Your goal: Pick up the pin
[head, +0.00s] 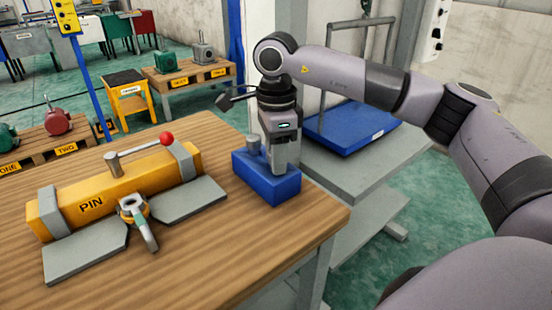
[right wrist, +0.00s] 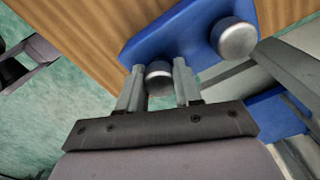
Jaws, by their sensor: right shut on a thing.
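A blue block (head: 268,190) stands on the wooden table near its right corner and holds grey metal pins upright. One pin (head: 253,145) shows at the left of the block in the head view; it also shows in the right wrist view (right wrist: 236,39), outside my fingers. My right gripper (head: 281,166) points down over the block's right part. In the right wrist view its two fingers (right wrist: 158,78) are shut on a second pin (right wrist: 159,79), one on each side of its round head. The lower part of that pin is hidden. My left gripper is not in view.
A yellow fixture (head: 120,192) marked PIN, with a red-knobbed lever (head: 166,138) and a metal eye piece (head: 136,214), lies left on the table (head: 215,250). A grey cart (head: 350,190) with a blue tray (head: 350,130) stands to the right. Pallets stand behind.

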